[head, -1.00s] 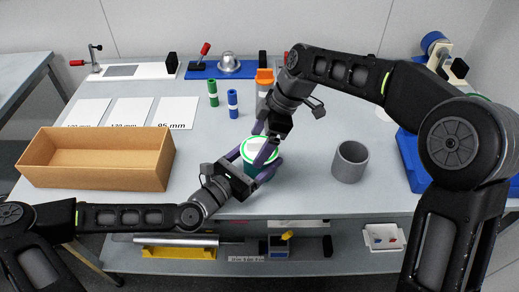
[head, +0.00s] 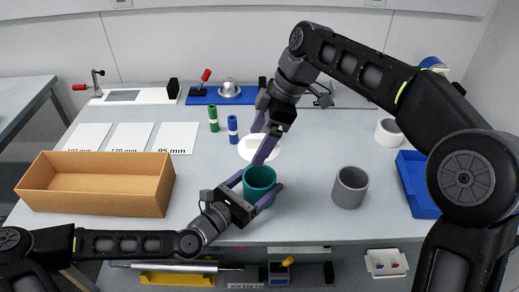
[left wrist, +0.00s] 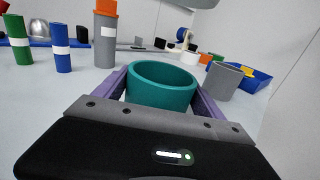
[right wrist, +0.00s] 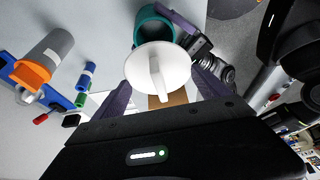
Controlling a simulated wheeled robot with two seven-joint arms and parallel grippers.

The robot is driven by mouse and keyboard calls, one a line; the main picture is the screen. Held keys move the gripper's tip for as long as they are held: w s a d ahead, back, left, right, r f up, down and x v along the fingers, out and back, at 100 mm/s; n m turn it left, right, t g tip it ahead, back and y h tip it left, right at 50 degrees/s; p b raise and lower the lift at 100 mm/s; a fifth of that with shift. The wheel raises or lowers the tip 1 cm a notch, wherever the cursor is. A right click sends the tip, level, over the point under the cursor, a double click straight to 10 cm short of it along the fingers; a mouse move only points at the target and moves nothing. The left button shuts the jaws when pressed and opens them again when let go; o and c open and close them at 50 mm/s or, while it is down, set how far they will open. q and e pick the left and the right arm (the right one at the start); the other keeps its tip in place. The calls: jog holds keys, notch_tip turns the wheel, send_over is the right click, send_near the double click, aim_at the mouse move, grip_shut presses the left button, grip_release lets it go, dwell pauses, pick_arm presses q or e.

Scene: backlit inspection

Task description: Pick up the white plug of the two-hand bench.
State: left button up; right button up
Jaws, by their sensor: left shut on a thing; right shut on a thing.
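The white plug (head: 254,147) is a flat white disc. In the right wrist view it shows a raised bar handle (right wrist: 156,75) across its middle. My right gripper (head: 264,140) is shut on the plug and holds it above and behind the teal cup. The teal cup (head: 260,180) is upright, with its open mouth showing. My left gripper (head: 257,189) is shut around the teal cup, one finger on each side; the left wrist view shows the cup (left wrist: 160,90) between both fingers. The cup's inner bottom is hidden in the left wrist view.
A cardboard tray (head: 95,198) stands left. Green (head: 213,118) and blue (head: 232,128) cylinders stand behind. A grey cup (head: 350,187) and blue bin (head: 412,188) stand right. A grey cylinder with orange cap (left wrist: 105,35) is behind. The table's front edge is close to the cup.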

aim_at(248, 192)
pick_arm(q)
jog(key=shift+f, duration=0.25)
jog(key=o, duration=1.5)
jog(key=shift+r, duration=0.15)
jog(key=shift+v, duration=3.75)
